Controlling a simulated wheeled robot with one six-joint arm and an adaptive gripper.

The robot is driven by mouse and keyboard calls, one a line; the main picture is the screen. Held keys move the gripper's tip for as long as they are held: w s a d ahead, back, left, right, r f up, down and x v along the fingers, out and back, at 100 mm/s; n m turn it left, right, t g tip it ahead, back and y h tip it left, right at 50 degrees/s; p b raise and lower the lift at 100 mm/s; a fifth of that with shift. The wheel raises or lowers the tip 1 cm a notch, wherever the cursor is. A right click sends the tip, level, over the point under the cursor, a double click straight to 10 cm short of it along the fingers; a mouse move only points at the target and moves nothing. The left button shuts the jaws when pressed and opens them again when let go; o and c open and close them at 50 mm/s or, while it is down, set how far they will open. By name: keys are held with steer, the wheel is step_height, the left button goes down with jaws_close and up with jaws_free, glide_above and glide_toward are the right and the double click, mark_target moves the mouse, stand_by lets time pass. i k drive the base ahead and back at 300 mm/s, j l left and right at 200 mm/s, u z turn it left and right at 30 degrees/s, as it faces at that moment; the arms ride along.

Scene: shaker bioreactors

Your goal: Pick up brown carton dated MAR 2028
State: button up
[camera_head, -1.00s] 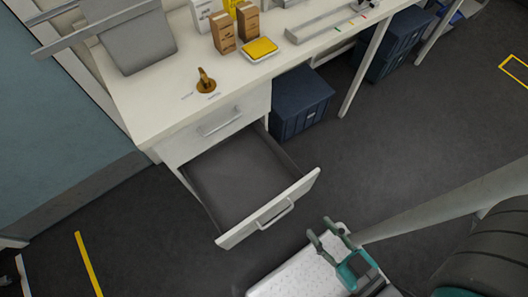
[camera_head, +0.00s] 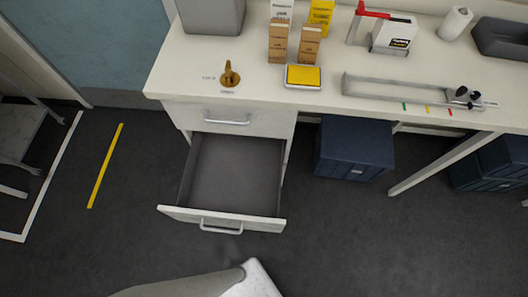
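Two brown cartons stand upright side by side on the white desk (camera_head: 180,70), toward the back. The left brown carton (camera_head: 278,43) and the right brown carton (camera_head: 310,46) look alike, with a narrow gap between them. Their printing is too small to read, so I cannot tell which is dated MAR 2028. A white carton (camera_head: 282,10) and a yellow carton (camera_head: 321,14) stand behind them. My gripper is out of view; only part of my arm shows at the bottom edge.
A yellow-topped flat box (camera_head: 303,76) lies in front of the cartons, a brass object (camera_head: 229,75) to the left. A metal rail fixture (camera_head: 410,92) lies right. An empty drawer (camera_head: 222,217) hangs open below. Dark blue bins (camera_head: 354,148) sit under the desk.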

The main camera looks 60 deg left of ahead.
mark_target(311, 34)
steer(key=k+j+z, duration=0.2)
steer(key=j+z, duration=0.25)
steer(key=k+j+z, duration=0.4)
steer(key=j, duration=0.15)
steer(key=k+j+z, duration=0.25)
steer(key=j+z, duration=0.2)
steer(key=k+u, duration=0.2)
steer(key=k, duration=0.75)
steer(key=k+l+u, duration=0.2)
steer(key=u, duration=0.25)
steer(key=k+l+u, duration=0.1)
steer(key=k+u, duration=0.3)
steer(key=k+l+u, duration=0.2)
steer(key=l+u, duration=0.2)
steer(key=l, duration=0.25)
steer(key=i+j+u, duration=0.3)
steer(key=i, duration=0.25)
steer(key=i+u, duration=0.3)
steer(key=i, duration=0.25)
steer(key=i+l+u, duration=0.1)
steer(key=l+u, duration=0.15)
steer(key=l, duration=0.8)
steer(key=l+u, duration=0.3)
steer(key=l, duration=0.8)
steer(key=k+l+u, duration=0.1)
steer(key=l+u, duration=0.15)
steer(key=l, duration=0.85)
